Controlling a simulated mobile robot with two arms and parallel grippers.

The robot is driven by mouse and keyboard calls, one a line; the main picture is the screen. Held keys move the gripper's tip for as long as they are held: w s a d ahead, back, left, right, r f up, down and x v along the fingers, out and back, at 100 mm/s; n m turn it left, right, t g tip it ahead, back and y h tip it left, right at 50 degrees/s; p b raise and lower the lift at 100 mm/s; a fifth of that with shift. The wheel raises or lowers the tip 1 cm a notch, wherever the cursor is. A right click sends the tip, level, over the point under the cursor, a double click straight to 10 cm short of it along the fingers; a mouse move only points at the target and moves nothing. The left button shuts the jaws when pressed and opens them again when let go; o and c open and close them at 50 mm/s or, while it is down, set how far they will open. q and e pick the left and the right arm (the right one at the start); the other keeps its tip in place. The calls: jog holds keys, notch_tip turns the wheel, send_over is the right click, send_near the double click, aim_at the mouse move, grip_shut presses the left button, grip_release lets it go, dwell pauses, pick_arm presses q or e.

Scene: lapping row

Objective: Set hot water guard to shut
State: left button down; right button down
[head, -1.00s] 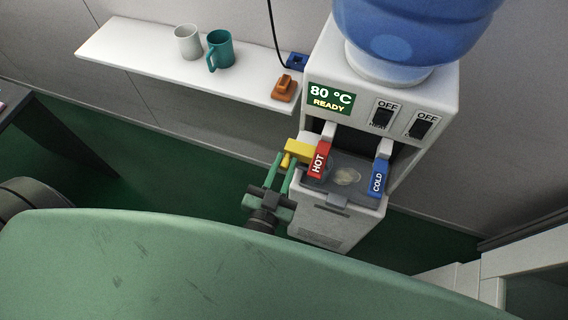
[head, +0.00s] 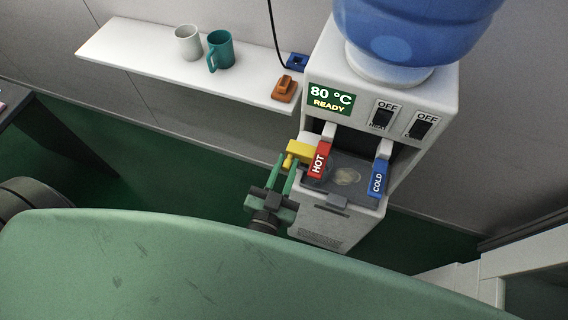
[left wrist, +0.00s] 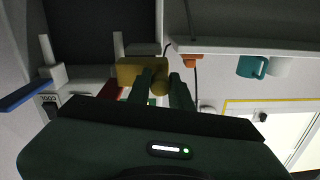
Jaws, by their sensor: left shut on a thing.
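The water dispenser (head: 330,229) stands against the wall with a red HOT lever (head: 318,160) and a blue COLD lever (head: 378,178). The yellow guard (head: 299,151) sits at the left side of the HOT lever; it also shows in the left wrist view (left wrist: 130,72). My left gripper (head: 286,163) is at the guard's front left and shut on it, with its fingers partly covering it. In the left wrist view my fingertips (left wrist: 161,76) meet the guard's end. My right gripper is out of view.
The display (head: 331,98) reads 80 °C READY. Two switches (head: 384,114) read OFF. A white shelf (head: 140,47) at left holds a white mug (head: 188,43), a teal mug (head: 221,50) and an orange object (head: 284,88). A blue bottle (head: 415,30) tops the dispenser.

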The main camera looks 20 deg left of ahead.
pick_arm(q)
jog(key=d, duration=0.2)
jog(key=shift+s+d+p, duration=0.1)
jog(key=shift+d+p, duration=0.25)
jog(key=c, duration=1.3)
grip_release()
jog(key=shift+f, duration=0.1)
jog(key=shift+o, duration=0.2)
jog(key=shift+s, duration=0.3)
jog(key=s+b, duration=0.1)
jog(key=s, duration=0.6)
jog(key=shift+s, duration=0.1)
